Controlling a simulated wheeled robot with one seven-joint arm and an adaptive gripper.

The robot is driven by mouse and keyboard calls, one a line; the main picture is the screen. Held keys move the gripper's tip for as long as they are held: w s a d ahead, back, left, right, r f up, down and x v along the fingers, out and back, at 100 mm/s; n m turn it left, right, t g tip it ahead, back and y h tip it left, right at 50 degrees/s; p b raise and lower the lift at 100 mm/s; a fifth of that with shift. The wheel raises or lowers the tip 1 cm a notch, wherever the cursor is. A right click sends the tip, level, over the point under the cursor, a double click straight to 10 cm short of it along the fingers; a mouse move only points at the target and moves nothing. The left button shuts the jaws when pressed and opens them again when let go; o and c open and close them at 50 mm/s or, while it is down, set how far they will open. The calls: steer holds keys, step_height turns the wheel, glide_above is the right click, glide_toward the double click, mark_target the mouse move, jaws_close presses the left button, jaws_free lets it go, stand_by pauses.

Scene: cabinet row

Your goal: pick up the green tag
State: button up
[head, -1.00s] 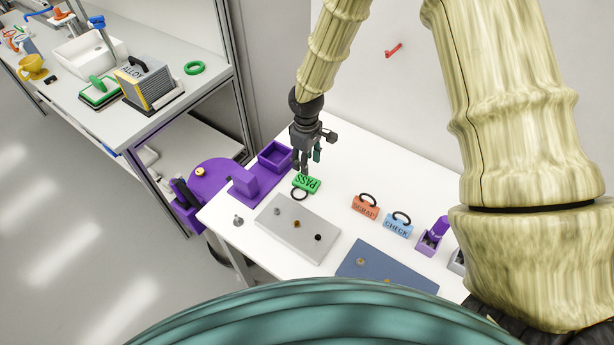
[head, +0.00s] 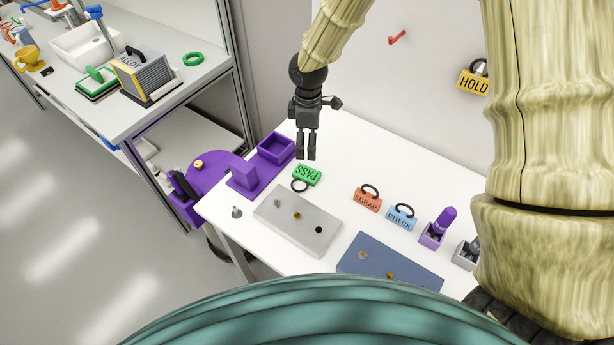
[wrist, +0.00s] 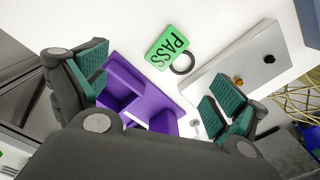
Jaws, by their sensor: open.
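The green tag (head: 307,174), marked PASS with a black ring, lies on the white table beside the grey plate. It also shows in the wrist view (wrist: 168,48), beyond my fingers, with its ring towards the grey plate. My gripper (head: 306,157) hangs above the table, just behind the tag in the head view. In the wrist view my gripper (wrist: 165,90) has its fingers spread wide apart, with nothing between them. The tag is not touched by the fingers.
A purple fixture (head: 262,170) stands left of the tag. The grey plate (head: 297,222) with small pegs lies in front. An orange SCRAP tag (head: 367,202) and a blue CHECK tag (head: 401,218) stand to the right. A yellow HOLD tag (head: 472,84) hangs on the wall.

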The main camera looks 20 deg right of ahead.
steer(key=f+n+b, duration=0.1)
steer(key=n+b, duration=0.1)
steer(key=n, duration=0.5)
steer(key=n+b, duration=0.1)
steer(key=n, duration=0.5)
glide_above(308, 171)
steer(key=f, duration=0.5)
steer(key=shift+d+f, duration=0.25)
steer(key=shift+f, duration=0.05)
steer(key=shift+a+f+p, duration=0.15)
steer(key=shift+f+p, duration=0.2)
steer(key=shift+f, duration=1)
steer(key=shift+a+f+p, duration=0.1)
steer(key=shift+f+p, duration=0.2)
steer(key=shift+f, duration=1.05)
steer(key=shift+c, duration=0.4)
steer(key=c, duration=0.9)
